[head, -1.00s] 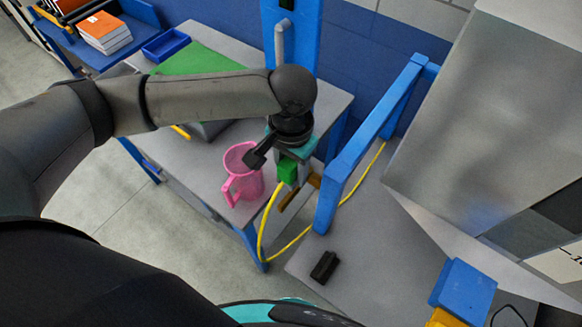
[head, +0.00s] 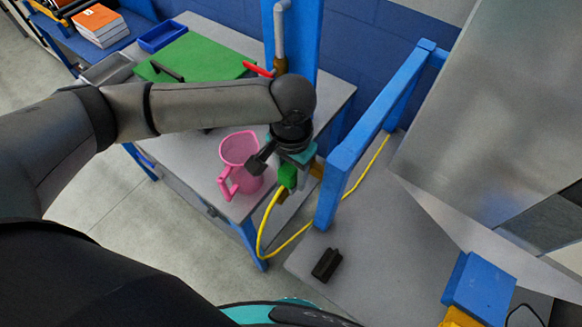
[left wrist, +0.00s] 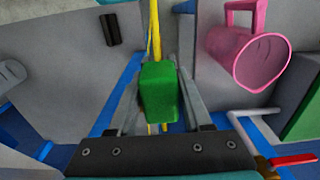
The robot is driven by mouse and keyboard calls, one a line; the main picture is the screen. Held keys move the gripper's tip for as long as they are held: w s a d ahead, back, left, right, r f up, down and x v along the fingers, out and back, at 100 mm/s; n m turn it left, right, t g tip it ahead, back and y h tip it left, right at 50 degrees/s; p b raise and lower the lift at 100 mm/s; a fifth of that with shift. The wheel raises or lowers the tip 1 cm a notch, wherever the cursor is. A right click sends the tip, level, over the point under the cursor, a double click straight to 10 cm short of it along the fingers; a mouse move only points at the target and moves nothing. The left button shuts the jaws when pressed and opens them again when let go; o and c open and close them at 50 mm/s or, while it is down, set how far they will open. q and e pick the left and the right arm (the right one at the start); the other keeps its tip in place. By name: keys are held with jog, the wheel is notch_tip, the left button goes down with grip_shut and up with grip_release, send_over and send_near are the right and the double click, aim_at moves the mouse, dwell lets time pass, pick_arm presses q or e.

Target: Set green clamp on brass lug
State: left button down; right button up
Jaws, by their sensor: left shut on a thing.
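My left gripper (head: 289,172) points down beside the blue post, at the right end of the grey table. It is shut on the green clamp (head: 288,178), a small green block that also shows between the fingers in the left wrist view (left wrist: 159,92). A yellow cable (head: 264,225) hangs near the clamp. Brown, brass-coloured bits (head: 317,170) show beside and just below the gripper. They may be the brass lug, but the gripper partly hides them, and I cannot tell whether the clamp touches them. My right gripper is not in view.
A pink jug (head: 239,150) stands close left of the gripper. A red-handled valve (head: 258,69) is on the pipe behind. A blue frame (head: 352,150) rises to the right. A black block (head: 326,264) lies on the right-hand grey surface, which has free room around it.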

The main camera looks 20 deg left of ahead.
aim_at(291, 167)
pick_arm(q)
jog(key=shift+f, duration=0.45)
jog(key=shift+f, duration=0.6)
dwell(0.4)
jog(key=shift+c, duration=1.3)
grip_release()
notch_tip(291, 167, up, 15)
jog(key=shift+r+p, duration=0.15)
jog(key=shift+p, duration=0.6)
